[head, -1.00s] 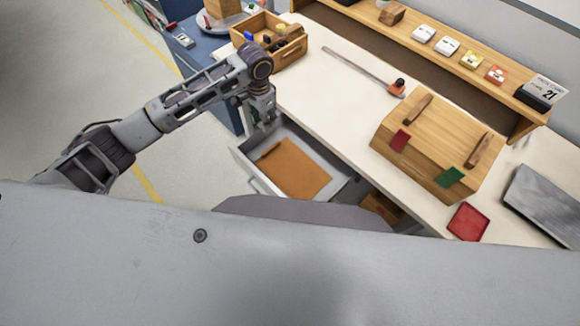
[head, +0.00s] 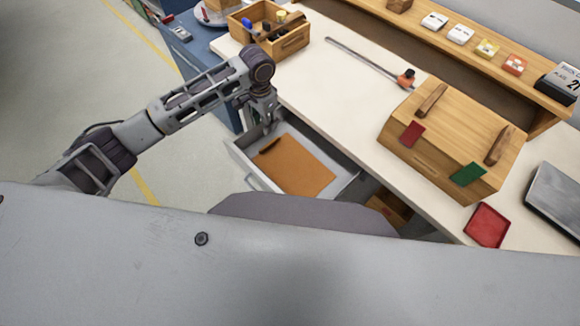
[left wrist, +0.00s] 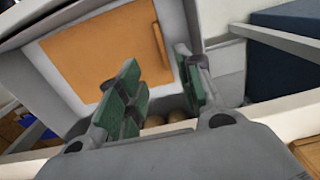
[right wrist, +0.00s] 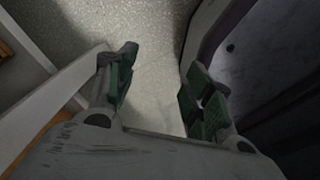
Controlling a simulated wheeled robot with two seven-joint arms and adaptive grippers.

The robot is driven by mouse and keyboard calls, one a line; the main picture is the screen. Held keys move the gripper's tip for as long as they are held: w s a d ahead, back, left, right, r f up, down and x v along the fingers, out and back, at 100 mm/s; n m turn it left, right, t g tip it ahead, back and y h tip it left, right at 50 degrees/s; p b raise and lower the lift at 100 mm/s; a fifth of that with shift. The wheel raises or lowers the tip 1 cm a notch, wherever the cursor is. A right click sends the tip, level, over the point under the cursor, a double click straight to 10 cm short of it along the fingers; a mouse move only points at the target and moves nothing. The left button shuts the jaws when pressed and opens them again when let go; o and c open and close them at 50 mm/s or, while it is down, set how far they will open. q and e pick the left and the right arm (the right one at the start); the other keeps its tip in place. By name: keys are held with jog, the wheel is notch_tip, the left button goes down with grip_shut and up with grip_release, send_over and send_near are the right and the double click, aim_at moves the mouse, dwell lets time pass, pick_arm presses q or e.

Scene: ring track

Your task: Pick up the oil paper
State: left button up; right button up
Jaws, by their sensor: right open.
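The oil paper looks to be the flat orange-brown sheet (head: 297,168) lying in an open grey drawer (head: 347,185) under the worktop. A narrow brown strip (head: 270,146) lies along its far left edge. The sheet also shows in the left wrist view (left wrist: 95,55). My left gripper (head: 268,122) hangs over the drawer's back left corner. In the left wrist view its green-padded fingers (left wrist: 157,60) are apart and empty, with the sheet beyond them. My right gripper (right wrist: 160,60) is open and empty over the floor, and hidden in the head view.
The worktop (head: 330,95) carries a wooden box (head: 450,130) with two handles, a red tray (head: 487,226) and a wooden caddy (head: 290,40). A long metal bar tool (head: 365,62) lies behind. The drawer walls surround the sheet closely.

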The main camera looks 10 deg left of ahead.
pick_arm(q)
send_over(267, 146)
jog(key=f, duration=0.7)
jog(key=shift+w+d+f, duration=0.2)
jog(key=shift+w+d, duration=0.05)
jog(key=shift+f, duration=0.8)
jog(key=f, duration=0.3)
jog(key=shift+s+a+f+b, duration=0.2)
jog(key=shift+a+f+b, duration=0.05)
jog(key=shift+a+b, duration=0.05)
jog(key=shift+f, duration=0.55)
pick_arm(e)
jog(key=shift+a+f, duration=0.15)
jog(key=shift+f, duration=0.2)
pick_arm(q)
grip_shut()
pick_arm(e)
jog(key=shift+s, duration=0.5)
